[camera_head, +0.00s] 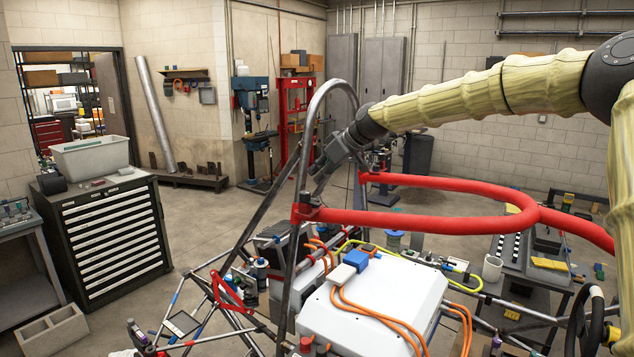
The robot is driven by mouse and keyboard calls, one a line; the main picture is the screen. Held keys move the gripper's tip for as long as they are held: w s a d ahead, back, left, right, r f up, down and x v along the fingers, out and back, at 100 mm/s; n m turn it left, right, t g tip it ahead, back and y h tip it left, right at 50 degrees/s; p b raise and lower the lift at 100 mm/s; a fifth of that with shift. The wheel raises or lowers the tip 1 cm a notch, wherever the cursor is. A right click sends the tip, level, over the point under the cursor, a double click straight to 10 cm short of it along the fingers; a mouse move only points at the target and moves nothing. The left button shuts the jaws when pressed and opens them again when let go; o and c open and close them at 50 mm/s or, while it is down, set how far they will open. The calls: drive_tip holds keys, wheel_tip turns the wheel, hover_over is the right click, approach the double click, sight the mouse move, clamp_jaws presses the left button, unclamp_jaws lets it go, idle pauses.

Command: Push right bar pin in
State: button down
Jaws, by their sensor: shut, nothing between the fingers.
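A red U-shaped bar (420,217) runs from the right toward a dark metal tube hoop (300,190). The bar's near end (303,213) meets the hoop's near leg, and its far end (366,177) is by the far leg. A small dark fitting (309,201) sits at the near end; I cannot tell for sure whether it is the right bar pin or how deep it sits. My gripper (317,192) is shut and empty, reaching down inside the hoop close to this near end. I cannot tell whether it touches.
Below the bar is a white box (385,305) with orange cables. A black drawer cabinet (110,230) stands at left and a blue drill press (252,100) at the back. A tool cart (530,262) is at right. Open floor lies behind the hoop at left.

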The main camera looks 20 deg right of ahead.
drive_tip(key=b+v, duration=0.4)
drive_tip(key=v, duration=0.4)
drive_tip(key=shift+s+d+r, duration=0.2)
drive_tip(key=shift+d, duration=0.1)
drive_tip(key=shift+a, duration=0.1)
